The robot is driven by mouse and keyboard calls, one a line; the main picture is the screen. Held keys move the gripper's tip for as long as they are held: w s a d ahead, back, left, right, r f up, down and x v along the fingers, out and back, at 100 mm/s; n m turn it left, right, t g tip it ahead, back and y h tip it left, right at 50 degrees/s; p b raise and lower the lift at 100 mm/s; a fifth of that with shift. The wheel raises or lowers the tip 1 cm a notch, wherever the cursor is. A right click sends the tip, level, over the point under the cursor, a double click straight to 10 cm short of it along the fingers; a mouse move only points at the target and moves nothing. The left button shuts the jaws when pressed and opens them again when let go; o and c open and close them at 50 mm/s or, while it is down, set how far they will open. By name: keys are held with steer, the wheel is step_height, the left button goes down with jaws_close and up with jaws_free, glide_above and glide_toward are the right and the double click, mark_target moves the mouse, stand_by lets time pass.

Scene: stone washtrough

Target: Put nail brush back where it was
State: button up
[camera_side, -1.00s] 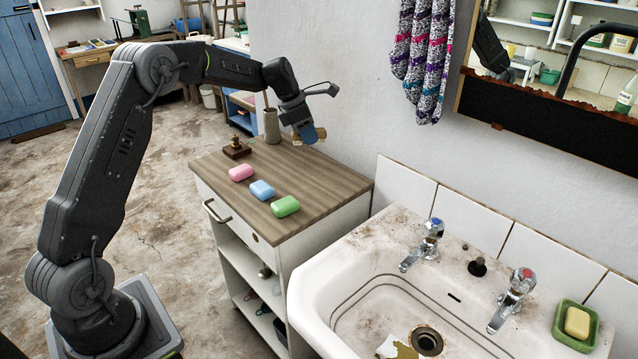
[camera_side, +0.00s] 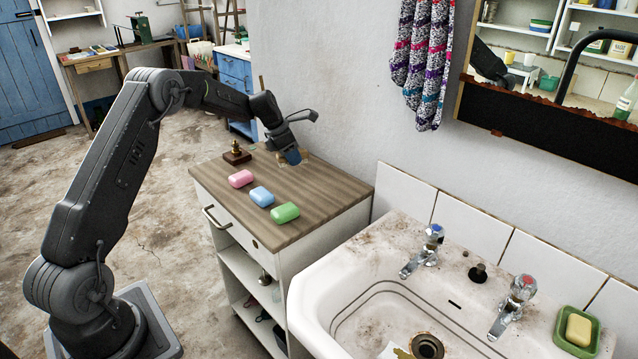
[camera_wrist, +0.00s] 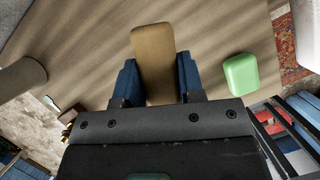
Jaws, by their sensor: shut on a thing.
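My gripper (camera_side: 292,158) is low over the back part of the wooden cabinet top (camera_side: 325,190). It is shut on the nail brush (camera_wrist: 153,55), a tan wooden block held between the two blue fingers in the wrist view. In the side view, only a small tan part of the brush shows by the fingertips. I cannot tell whether the brush touches the top. The brush's underside is hidden.
Pink soap (camera_side: 241,178), blue soap (camera_side: 262,196) and green soap (camera_side: 285,212) lie along the top's front. A brass-handled wooden stamp (camera_side: 237,156) is at the left. A grey vase (camera_wrist: 22,78) stands nearby, mostly hidden by my arm in the side view. The sink (camera_side: 330,270) is to the right.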

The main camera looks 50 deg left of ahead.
glide_above(323, 188)
steer(key=s, duration=0.1)
steer(key=f, duration=0.4)
steer(key=shift+s+a+f, duration=0.1)
steer(key=shift+a+f, duration=0.1)
steer(key=shift+f, duration=2.05)
steer(key=shift+f, duration=0.1)
steer(key=o, duration=0.9)
steer(key=shift+f, duration=0.1)
